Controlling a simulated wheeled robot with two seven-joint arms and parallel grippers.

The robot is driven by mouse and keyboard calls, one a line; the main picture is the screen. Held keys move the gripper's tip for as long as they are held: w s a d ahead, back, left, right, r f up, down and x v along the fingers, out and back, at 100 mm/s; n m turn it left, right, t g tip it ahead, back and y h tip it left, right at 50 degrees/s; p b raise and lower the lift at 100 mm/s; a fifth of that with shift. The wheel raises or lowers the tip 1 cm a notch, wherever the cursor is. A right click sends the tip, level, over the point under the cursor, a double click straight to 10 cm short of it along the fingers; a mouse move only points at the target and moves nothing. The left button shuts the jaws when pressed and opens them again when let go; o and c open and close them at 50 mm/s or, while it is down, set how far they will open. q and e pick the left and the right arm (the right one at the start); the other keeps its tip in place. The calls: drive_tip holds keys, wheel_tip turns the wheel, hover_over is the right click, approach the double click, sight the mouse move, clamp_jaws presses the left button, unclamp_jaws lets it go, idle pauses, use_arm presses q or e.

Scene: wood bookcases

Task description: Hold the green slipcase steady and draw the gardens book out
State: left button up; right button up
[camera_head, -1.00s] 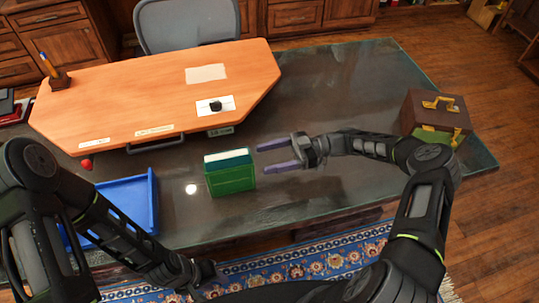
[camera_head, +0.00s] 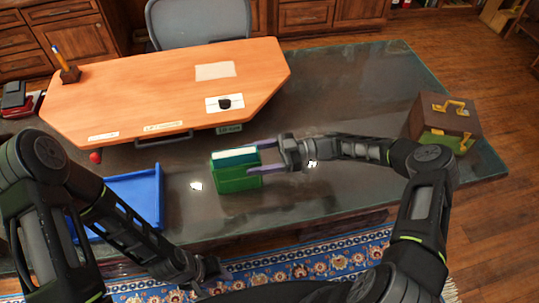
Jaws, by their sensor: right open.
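The green slipcase (camera_head: 236,182) stands on the dark glass-topped table, left of my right gripper. A book with a pale page block and a teal cover edge (camera_head: 236,155) shows at its open top; its title cannot be read. My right gripper (camera_head: 254,158) is open, its purple fingers pointing left. One finger reaches behind the slipcase's right end and the other in front; I cannot tell whether they touch it. My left gripper (camera_head: 207,272) is low near the table's front edge, away from the slipcase, and its jaws are not clear.
A blue tray (camera_head: 136,198) lies left of the slipcase. The orange wooden desk board (camera_head: 150,95) with cards and a pen holder (camera_head: 69,74) is behind. A brown case with brass handles (camera_head: 442,120) stands at the right. Glass between slipcase and tray is clear.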

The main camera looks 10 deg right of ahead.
sight(236, 162)
drive_tip(key=a, duration=0.5)
drive_tip(key=shift+a, duration=0.25)
drive_tip(key=shift+c, duration=0.5)
clamp_jaws()
idle(0.9)
